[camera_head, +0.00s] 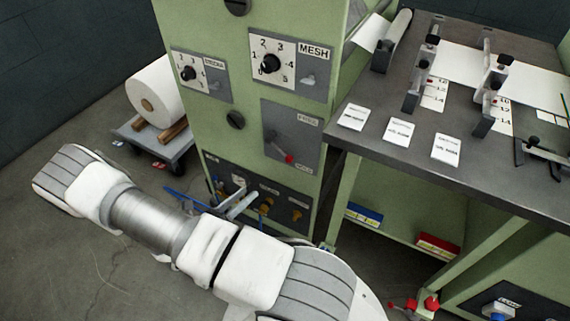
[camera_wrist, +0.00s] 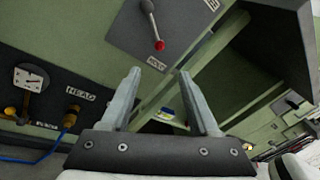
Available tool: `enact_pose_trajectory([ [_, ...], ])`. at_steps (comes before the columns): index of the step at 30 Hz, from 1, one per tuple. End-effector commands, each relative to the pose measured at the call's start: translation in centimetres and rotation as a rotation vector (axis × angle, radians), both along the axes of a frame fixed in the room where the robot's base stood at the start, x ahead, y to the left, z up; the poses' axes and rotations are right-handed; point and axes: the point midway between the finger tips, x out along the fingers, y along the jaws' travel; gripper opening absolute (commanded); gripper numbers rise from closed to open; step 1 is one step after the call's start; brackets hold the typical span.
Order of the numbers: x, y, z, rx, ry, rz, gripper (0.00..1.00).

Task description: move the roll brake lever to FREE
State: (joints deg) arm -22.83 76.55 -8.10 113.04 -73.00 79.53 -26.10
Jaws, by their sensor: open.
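The roll brake lever (camera_head: 280,147) sits on a grey plate (camera_head: 274,122) on the green machine front. Its red knob (camera_head: 289,158) points down, near the lower HOLD label; the upper label (camera_head: 307,119) appears to read FREE. My gripper (camera_head: 238,200) is below the plate, in front of the lower panel. In the wrist view its two fingers (camera_wrist: 160,73) are apart and empty, with the knob beyond their tips.
A lower dark panel (camera_head: 212,164) with brass fittings and a blue hose (camera_head: 188,198) lies behind my gripper. A dark worktable (camera_head: 430,165) with cards and clamps juts out at right. A white roll (camera_head: 157,92) rests on a cart at left.

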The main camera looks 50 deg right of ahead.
Motion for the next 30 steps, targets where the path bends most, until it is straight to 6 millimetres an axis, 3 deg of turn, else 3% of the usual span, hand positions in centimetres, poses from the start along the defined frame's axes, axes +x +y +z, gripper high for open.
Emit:
enact_pose_trajectory([
  [8, 0.1, -3.4, -0.2, -0.006, 0.006, 0.001, 0.61],
  [24, 0.6, -14.7, -0.3, -0.003, 0.005, 0.001, 0.61],
  [30, 0.8, -16.8, -0.2, -0.002, 0.005, 0.003, 0.61],
])
